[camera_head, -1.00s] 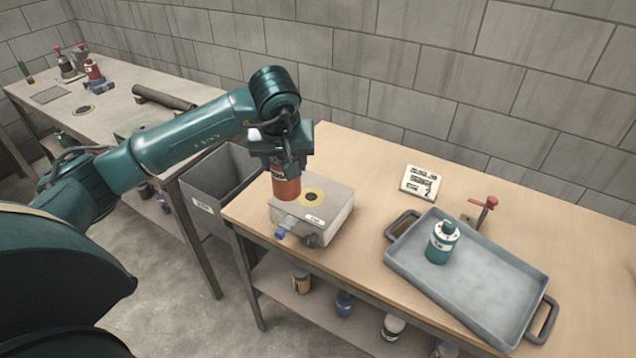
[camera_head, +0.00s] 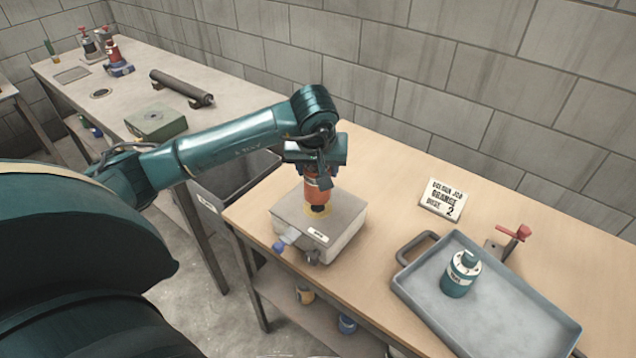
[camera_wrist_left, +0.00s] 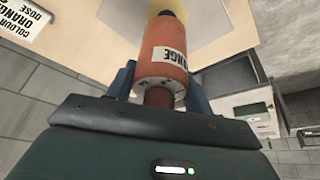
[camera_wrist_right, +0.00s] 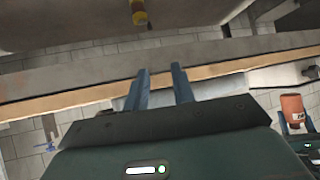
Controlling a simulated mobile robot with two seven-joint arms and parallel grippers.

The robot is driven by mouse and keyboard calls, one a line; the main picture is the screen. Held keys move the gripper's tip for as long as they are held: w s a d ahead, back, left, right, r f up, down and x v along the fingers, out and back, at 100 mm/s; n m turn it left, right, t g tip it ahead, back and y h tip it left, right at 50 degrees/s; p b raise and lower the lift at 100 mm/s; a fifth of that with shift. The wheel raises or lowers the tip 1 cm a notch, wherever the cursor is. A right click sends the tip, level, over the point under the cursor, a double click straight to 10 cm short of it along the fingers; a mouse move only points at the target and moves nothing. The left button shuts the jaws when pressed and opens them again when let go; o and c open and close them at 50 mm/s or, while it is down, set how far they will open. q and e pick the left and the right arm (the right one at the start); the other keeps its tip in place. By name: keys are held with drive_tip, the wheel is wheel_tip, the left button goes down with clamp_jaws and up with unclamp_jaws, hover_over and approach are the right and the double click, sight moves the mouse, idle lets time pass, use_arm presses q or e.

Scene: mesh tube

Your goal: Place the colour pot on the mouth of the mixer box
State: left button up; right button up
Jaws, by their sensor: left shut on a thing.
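The orange colour pot (camera_head: 317,189) is upright in my left gripper (camera_head: 318,174), which is shut on it. The mixer box (camera_head: 341,226) is a pale grey box on the wooden table. Its mouth (camera_head: 327,213) has a yellow ring. The pot's dark lower end is at the ring; I cannot tell if it touches. In the left wrist view the pot (camera_wrist_left: 163,55) shows its "ORANGE" label, with the yellow ring (camera_wrist_left: 172,6) at its far end. My right gripper (camera_wrist_right: 160,88) is open and empty, seen only in the right wrist view.
A grey tray (camera_head: 515,315) holding a teal pot (camera_head: 461,275) stands at the right. A card (camera_head: 442,199) reading "ORANGE" and "2" and a red-handled clamp (camera_head: 512,238) are behind it. A second bench (camera_head: 128,92) is at the left. Bare tabletop lies between box and tray.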

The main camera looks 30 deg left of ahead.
use_arm(q)
wheel_tip(320, 180, down, 3)
drive_tip(key=shift+b, duration=0.8)
drive_tip(key=shift+f, duration=0.25)
drive_tip(key=o, duration=1)
use_arm(e)
drive_tip(key=shift+w+a+f, duration=0.15)
drive_tip(key=shift+w+a, duration=0.05)
drive_tip(key=shift+a, duration=0.25)
use_arm(q)
drive_tip(key=shift+o, duration=0.2)
